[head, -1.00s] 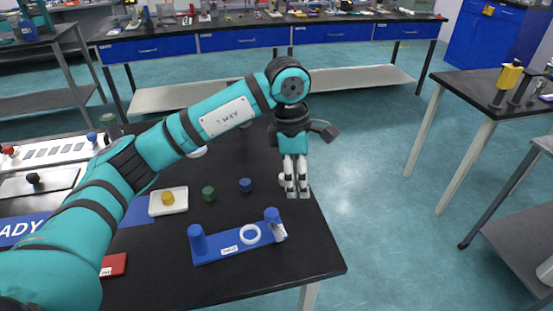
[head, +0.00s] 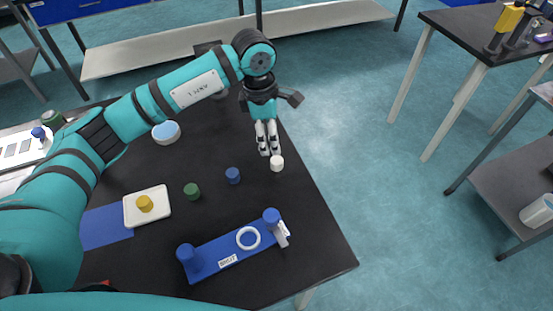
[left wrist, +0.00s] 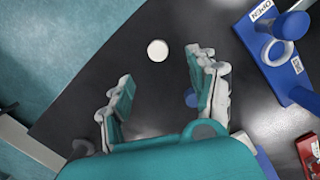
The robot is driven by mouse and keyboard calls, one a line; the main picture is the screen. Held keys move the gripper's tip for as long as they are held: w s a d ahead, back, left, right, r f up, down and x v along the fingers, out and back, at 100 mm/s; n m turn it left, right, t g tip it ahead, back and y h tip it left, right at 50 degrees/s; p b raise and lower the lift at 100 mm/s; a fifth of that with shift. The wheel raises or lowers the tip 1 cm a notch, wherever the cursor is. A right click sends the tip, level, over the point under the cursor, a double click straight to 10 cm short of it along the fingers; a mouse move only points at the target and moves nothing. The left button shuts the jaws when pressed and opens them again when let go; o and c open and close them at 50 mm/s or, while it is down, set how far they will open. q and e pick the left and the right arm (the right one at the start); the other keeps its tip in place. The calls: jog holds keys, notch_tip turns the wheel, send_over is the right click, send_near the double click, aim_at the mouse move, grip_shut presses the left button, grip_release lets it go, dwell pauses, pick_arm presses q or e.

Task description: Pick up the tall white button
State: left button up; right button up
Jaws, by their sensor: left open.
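The tall white button (head: 277,163) stands on the black table near its right edge in the head view. In the left wrist view the white button (left wrist: 157,50) shows as a round white top, ahead of the fingertips and between their lines. My left gripper (head: 269,153) points down just behind and slightly left of the button in the head view. In the left wrist view my left gripper (left wrist: 154,82) has its two fingers spread wide, with nothing between the tips. My right gripper is not in view.
A blue button (head: 233,175), a green button (head: 191,191) and a yellow button (head: 145,203) on a white plate (head: 162,196) are to the left. A blue stand (head: 222,249) with a white ring (head: 248,238) lies in front. The table's right edge is close.

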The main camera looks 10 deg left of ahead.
pick_arm(q)
send_over(276, 160)
jog(key=f, duration=0.4)
jog(key=shift+s+a+f, duration=0.1)
jog(key=shift+a, duration=0.3)
jog(key=shift+f+p, duration=0.2)
jog(key=shift+p, duration=0.1)
jog(key=f, duration=0.1)
jog(key=f+p, duration=0.1)
jog(key=f, duration=0.1)
jog(key=d+f, duration=0.1)
jog(key=f, duration=0.1)
jog(key=shift+f+p, duration=0.1)
jog(key=shift+p, duration=0.2)
jog(key=c, duration=1.1)
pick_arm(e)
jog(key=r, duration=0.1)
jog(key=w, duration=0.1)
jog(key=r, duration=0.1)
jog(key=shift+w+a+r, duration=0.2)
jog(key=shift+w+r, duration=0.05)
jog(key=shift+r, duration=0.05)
